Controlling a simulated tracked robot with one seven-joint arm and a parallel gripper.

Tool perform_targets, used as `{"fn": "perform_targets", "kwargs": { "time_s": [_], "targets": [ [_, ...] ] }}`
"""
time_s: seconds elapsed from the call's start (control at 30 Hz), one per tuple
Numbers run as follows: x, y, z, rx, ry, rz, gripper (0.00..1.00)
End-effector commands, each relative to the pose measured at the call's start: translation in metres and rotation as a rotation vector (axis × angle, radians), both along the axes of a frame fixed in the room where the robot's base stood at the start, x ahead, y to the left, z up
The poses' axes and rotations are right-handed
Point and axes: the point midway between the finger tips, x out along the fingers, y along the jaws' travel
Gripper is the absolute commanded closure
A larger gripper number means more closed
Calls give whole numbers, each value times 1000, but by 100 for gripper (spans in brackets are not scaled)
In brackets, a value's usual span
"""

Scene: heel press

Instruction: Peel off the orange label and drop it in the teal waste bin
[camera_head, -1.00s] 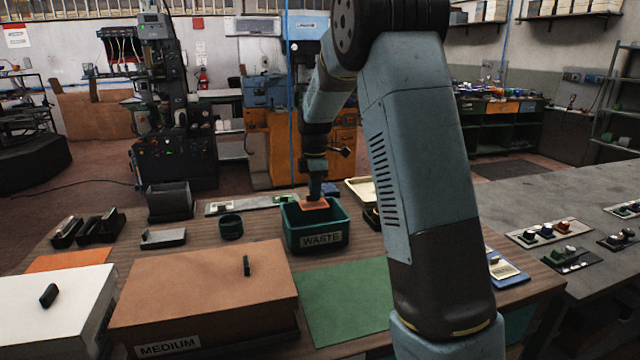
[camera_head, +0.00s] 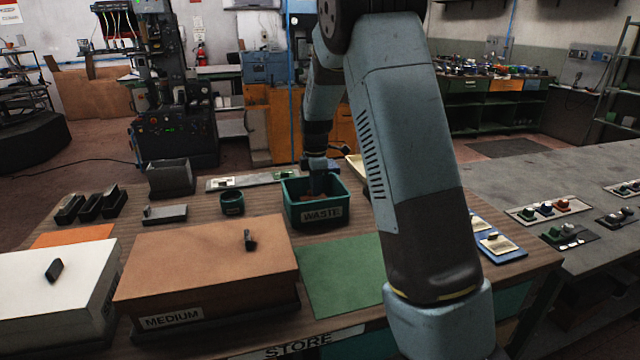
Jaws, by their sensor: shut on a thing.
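The teal waste bin (camera_head: 322,214) stands on the wooden table with a "WASTE" plate on its front. My gripper (camera_head: 318,190) reaches down into the bin, its fingertips below the rim and partly hidden by the bin's front wall. A small part of the orange label (camera_head: 309,197) shows inside the bin at the fingertips. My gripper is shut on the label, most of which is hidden.
A brown box (camera_head: 205,270) marked "MEDIUM" and a white box (camera_head: 58,285) stand at the front left. A green mat (camera_head: 345,275) lies right of the brown box. A small dark teal cup (camera_head: 232,204) stands left of the bin. An orange sheet (camera_head: 72,236) lies at the left.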

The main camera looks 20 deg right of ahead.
Motion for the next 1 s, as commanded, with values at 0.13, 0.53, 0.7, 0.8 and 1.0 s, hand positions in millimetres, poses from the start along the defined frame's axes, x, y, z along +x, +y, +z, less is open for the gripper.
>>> {"fn": "perform_targets", "kwargs": {
  "time_s": [0.13,0.53,0.7,0.8,1.0],
  "targets": [
    [0,0,0,0,0,0,100],
    [0,-1,0,0,0,-1,63],
    [0,-1,0,0,0,-2,63],
    [0,-1,0,0,0,-2,54],
    [0,-1,0,0,0,-2,38]
  ]
}}
